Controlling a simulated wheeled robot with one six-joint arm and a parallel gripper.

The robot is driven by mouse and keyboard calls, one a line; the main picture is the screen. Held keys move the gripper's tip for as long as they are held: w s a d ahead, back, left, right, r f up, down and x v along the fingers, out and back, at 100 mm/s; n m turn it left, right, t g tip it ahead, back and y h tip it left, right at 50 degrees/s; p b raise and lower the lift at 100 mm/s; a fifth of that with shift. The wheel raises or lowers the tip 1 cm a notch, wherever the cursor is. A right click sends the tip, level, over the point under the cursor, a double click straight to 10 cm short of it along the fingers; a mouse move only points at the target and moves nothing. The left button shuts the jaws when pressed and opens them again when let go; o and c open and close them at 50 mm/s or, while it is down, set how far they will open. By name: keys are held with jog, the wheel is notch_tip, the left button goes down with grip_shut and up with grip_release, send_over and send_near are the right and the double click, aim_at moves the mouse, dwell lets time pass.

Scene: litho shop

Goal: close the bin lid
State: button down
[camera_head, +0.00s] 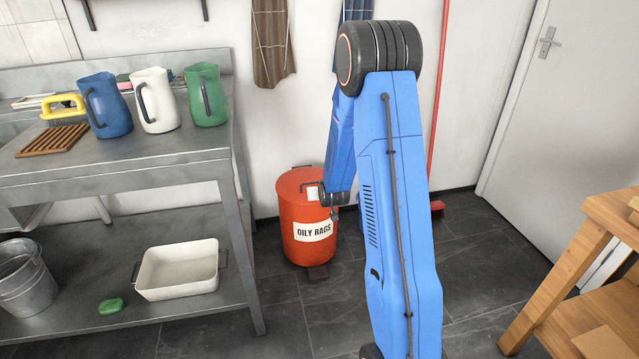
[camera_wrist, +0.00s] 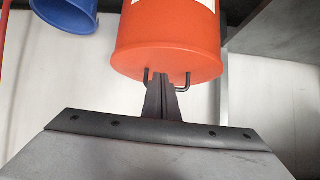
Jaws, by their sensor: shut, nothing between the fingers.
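The bin (camera_head: 302,250) is a red cylinder with a white "OILY RAGS" label, standing on the floor right of the steel bench. Its red lid (camera_head: 292,184) looks flat on the rim, with no gap that I can see. A dark handle shows on top. My gripper (camera_head: 334,212) is at the bin's upper right side, partly hidden by my arm. In the wrist view, which looks upside down, the bin (camera_wrist: 165,35) fills the top centre. My gripper (camera_wrist: 163,85) shows its fingers together and empty, in front of the lid by the dark handle. I cannot tell whether they touch.
The steel bench (camera_head: 190,162) stands close on the left, with several jugs on top. A red broom (camera_head: 436,208) leans on the wall at the right. A wooden table (camera_head: 570,265) is at the right edge. A blue container (camera_wrist: 68,14) shows in the wrist view.

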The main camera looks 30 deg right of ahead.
jog(key=shift+s+a+f, duration=0.1)
jog(key=shift+s+f, duration=0.1)
jog(key=shift+f, duration=0.75)
jog(key=shift+s+f, duration=0.15)
jog(key=shift+f, duration=0.75)
jog(key=shift+r, duration=0.1)
